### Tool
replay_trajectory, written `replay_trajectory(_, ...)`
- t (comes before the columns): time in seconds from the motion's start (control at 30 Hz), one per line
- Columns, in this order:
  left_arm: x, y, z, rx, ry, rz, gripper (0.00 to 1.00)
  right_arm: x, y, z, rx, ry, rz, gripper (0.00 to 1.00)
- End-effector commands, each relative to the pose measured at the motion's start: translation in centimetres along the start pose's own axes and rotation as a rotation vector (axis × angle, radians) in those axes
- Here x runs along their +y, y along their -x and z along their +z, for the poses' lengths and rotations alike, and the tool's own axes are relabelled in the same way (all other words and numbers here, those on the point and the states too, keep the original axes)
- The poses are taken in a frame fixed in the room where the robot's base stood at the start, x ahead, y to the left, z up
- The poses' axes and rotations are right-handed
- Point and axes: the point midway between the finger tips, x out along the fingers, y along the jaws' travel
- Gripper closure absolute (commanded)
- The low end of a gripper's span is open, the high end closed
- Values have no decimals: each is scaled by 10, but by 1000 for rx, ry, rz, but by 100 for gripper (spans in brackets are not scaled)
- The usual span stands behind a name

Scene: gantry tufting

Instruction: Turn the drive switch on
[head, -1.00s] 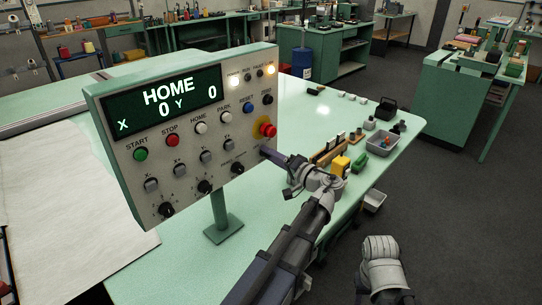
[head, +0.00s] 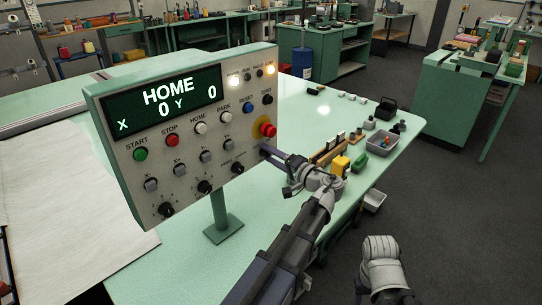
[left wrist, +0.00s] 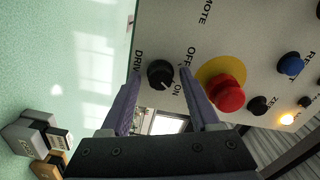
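The drive switch (left wrist: 160,74) is a round black knob with a light pointer mark, beside the printed words DRIVE, OFF and ON on the pale control panel (left wrist: 210,30). I cannot tell for sure which word the mark points to. My left gripper (left wrist: 158,82) is open, with one finger on each side of the knob; I cannot tell whether they touch it. In the head view my left gripper (head: 273,155) reaches the panel's lower right (head: 185,140), just below the red emergency button, and I cannot make out the switch. My right gripper's fingers are not seen.
The red button (head: 267,130) on its yellow disc is close to my left fingers and shows beside them in the wrist view (left wrist: 229,95). Other knobs and buttons cover the panel. A yellow item (head: 341,164) and a grey bin (head: 382,143) stand on the green table right of my gripper.

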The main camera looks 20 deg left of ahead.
Motion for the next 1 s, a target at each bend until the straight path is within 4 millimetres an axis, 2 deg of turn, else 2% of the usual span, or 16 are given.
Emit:
replay_trajectory(0.1, 0, 0, 0, 0, 0, 0, 27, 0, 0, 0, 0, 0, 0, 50)
replay_trajectory(0.37, 0, 3, 0, 1, 1, 0, 27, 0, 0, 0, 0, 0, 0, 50)
replay_trajectory(0.8, 0, 67, 0, 3, 1, 1, 27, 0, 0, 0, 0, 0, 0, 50)
replay_trajectory(1.0, 0, 78, 0, 1, 0, 0, 27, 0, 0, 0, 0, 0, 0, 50)
